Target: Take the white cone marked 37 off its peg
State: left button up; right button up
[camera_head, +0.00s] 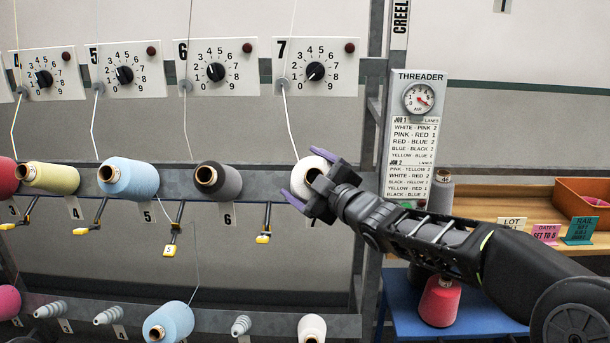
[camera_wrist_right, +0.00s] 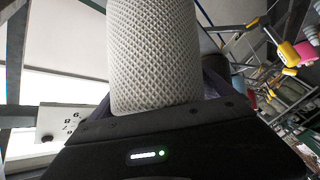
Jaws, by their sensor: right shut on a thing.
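A white cone (camera_head: 303,170) is at the upper row of the creel, below the panel marked 7. My right gripper (camera_head: 307,178) reaches it from the right, its purple fingers on either side, shut on it. In the right wrist view the white cone's textured side (camera_wrist_right: 155,55) fills the middle, close against the gripper. No 37 can be read on it, and its peg is hidden. A second white cone (camera_head: 312,328) shows in the lower row, partly cut off by the picture edge. My left gripper is not in view.
Yellow-tipped levers (camera_head: 264,238) hang below the rail. A creel post (camera_head: 369,230) stands right of the gripped cone. A red cone (camera_head: 440,302) stands on the blue surface (camera_head: 485,315).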

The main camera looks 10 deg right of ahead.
jog(key=c, duration=0.9)
jog(key=o, duration=1.3)
jog(key=c, duration=1.5)
jog(key=shift+r, duration=0.15)
jog(key=shift+c, duration=0.2)
jog(key=shift+s+r, duration=0.1)
jog(key=shift+s+a+r, duration=0.1)
jog(key=shift+s+r, duration=0.2)
